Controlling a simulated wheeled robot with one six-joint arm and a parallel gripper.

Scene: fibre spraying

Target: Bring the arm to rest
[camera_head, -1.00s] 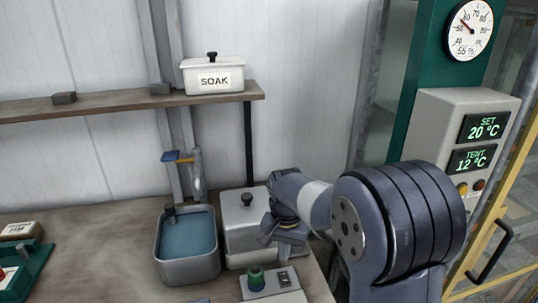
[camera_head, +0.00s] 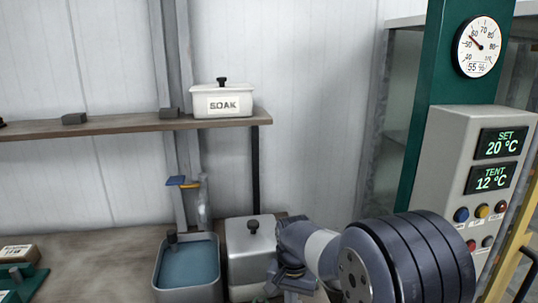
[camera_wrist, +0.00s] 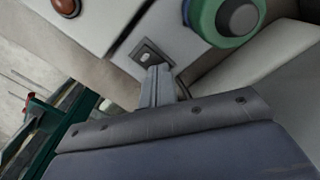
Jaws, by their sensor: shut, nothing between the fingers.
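My gripper (camera_wrist: 157,85) is shut with nothing in it. In the wrist view its fingers point at a light box (camera_wrist: 170,28) with a small dark-framed socket or switch, but I cannot tell whether they touch it. In the head view my arm reaches in from the lower right.
A water-filled basin (camera_head: 188,266) stands left of the lidded box, below a blue-handled tap (camera_head: 183,182). A SOAK box (camera_head: 222,102) sits on the shelf (camera_head: 100,126). The control panel (camera_head: 470,165) stands at the right. A green round knob (camera_wrist: 229,18) is close to my gripper.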

